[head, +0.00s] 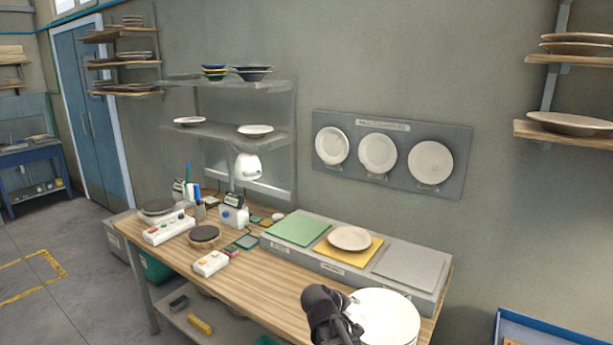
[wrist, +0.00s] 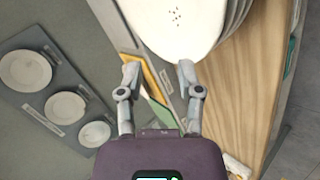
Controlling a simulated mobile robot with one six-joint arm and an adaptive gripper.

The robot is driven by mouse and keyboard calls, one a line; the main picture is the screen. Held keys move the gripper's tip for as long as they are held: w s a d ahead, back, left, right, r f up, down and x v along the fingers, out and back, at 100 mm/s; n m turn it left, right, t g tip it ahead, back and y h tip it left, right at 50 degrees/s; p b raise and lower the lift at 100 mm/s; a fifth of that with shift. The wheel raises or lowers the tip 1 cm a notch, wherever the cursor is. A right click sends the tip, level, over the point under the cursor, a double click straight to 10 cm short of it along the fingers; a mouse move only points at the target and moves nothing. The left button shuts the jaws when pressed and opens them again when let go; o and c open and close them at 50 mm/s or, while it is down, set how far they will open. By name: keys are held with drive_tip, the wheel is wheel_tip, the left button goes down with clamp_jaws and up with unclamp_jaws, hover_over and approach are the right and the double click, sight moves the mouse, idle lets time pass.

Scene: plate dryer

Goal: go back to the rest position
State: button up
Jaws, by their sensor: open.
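My gripper (head: 347,322) is open beside the left edge of a stack of white plates (head: 388,316) at the near right of the workbench. In the wrist view its two fingers (wrist: 158,68) are spread, with nothing held between them. The stack (wrist: 178,22) fills the top of that view, just beyond the fingertips; I cannot tell if they touch it. A white plate (head: 350,238) lies on the yellow pad (head: 335,254) of the grey raised unit. The green pad (head: 297,229) and the grey pad (head: 412,266) are bare.
The wooden workbench (head: 265,292) holds a white switch box (head: 211,263), a dark round disc (head: 204,234) and a lamp (head: 247,167). A wall panel (head: 463,145) shows three plates. Shelves with dishes (head: 255,131) hang above. A blue-edged tray (head: 540,330) is at the lower right.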

drive_tip(key=s+d+f+m+g+y+b, duration=0.2)
drive_tip(key=s+f+m+g+y+b, duration=0.1)
drive_tip(key=s+f, duration=0.4)
drive_tip(key=s+d+f+m+g+y+b, duration=0.2)
drive_tip(key=s+f, duration=0.4)
drive_tip(key=s, duration=0.3)
drive_tip(key=shift+d+f+m+g+y+b, duration=0.35)
drive_tip(key=shift+m+g+y+b, duration=0.4)
drive_tip(key=shift+y+b, duration=0.3)
